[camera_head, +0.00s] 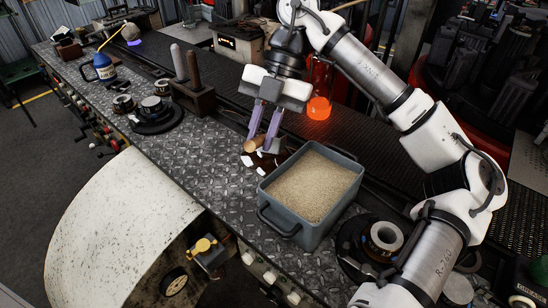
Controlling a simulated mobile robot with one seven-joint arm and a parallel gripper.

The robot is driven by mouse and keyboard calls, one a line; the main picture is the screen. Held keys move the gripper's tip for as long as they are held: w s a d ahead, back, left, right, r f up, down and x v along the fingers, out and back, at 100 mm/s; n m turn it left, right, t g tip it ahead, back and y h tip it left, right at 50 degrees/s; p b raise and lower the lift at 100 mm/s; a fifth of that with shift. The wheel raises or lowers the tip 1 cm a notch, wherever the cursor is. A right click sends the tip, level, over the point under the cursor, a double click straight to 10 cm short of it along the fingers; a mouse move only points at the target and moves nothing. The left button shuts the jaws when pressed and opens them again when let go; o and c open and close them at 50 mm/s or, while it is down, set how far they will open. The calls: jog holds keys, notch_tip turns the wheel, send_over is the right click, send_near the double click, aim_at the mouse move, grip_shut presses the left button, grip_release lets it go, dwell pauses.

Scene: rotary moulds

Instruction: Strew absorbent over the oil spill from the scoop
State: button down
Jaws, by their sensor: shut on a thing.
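My gripper (262,138) is low over the metal bench, just left of the grey bin. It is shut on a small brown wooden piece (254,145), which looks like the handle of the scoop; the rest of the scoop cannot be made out. A grey bin (288,228) with side handles is full of tan granules, the absorbent (312,184). A dark brown patch (264,159), perhaps the oil spill, shows beneath the fingers, partly hidden by them. Several white scraps (247,160) lie around it.
The patterned bench top (215,152) is bare left of the bin. A block with two upright rods (194,96), dark round parts (154,112) and a blue bottle (102,67) stand farther left. A glowing orange piece (318,108) is behind my gripper. A ring part (384,237) sits right of the bin.

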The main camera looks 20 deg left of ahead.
jog(key=shift+w+r+g+p, duration=0.5)
jog(key=shift+w+r+p, duration=0.1)
jog(key=shift+p, duration=0.5)
jog(key=shift+w+a+r+g+p, duration=0.1)
jog(key=shift+w+r+g+p, duration=0.2)
jog(key=shift+p, duration=0.45)
jog(key=shift+w+r+g+p, duration=0.1)
jog(key=shift+w+g+p, duration=0.3)
jog(key=shift+p, duration=0.25)
jog(key=shift+w+r+p, duration=0.2)
jog(key=shift+p, duration=0.3)
